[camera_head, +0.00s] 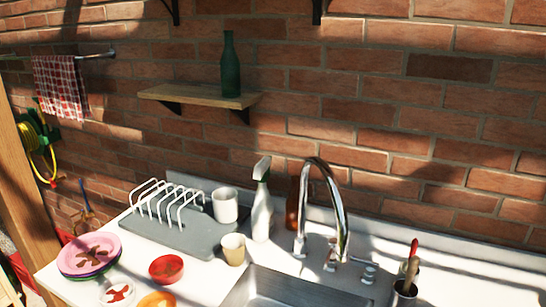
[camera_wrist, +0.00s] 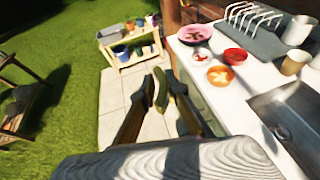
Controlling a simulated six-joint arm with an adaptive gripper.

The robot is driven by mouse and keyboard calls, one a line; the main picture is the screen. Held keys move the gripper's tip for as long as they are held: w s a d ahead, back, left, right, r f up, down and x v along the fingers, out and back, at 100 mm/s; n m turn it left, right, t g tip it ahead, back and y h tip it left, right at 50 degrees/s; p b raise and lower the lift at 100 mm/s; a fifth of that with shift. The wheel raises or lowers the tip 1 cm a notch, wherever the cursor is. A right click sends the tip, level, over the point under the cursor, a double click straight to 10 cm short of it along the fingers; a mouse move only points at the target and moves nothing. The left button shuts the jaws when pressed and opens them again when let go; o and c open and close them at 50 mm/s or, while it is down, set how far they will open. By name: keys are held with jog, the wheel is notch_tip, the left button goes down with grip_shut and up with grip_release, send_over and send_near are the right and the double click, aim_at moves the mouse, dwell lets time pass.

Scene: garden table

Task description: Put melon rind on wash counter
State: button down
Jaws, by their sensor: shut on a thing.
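The melon rind (camera_wrist: 161,90) is a curved green and yellowish piece in the wrist view. My gripper (camera_wrist: 160,80) is shut on it, with one finger on each side. The gripper and rind hang over the pale paving, left of the counter's edge and apart from it. The white wash counter (camera_head: 205,275) runs along the brick wall in the head view, and it also shows at the right of the wrist view (camera_wrist: 243,95). My gripper and the rind are not in the head view.
Stacked plates (camera_head: 92,248), a red bowl (camera_head: 166,268), an orange bowl (camera_head: 157,300) and a small white bowl (camera_head: 117,293) crowd the counter's left end. A drying rack (camera_head: 168,201), cups, spray bottle (camera_head: 262,215) and tap (camera_head: 330,190) stand behind. The sink (camera_head: 285,290) is at front.

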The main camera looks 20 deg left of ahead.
jog(key=shift+s+d+f, duration=0.3)
jog(key=shift+d+f, duration=0.15)
jog(key=shift+d, duration=0.15)
jog(key=shift+s+d+f, duration=0.3)
jog(key=shift+d+f, duration=0.15)
jog(key=shift+d, duration=0.1)
jog(key=shift+a+r, duration=0.1)
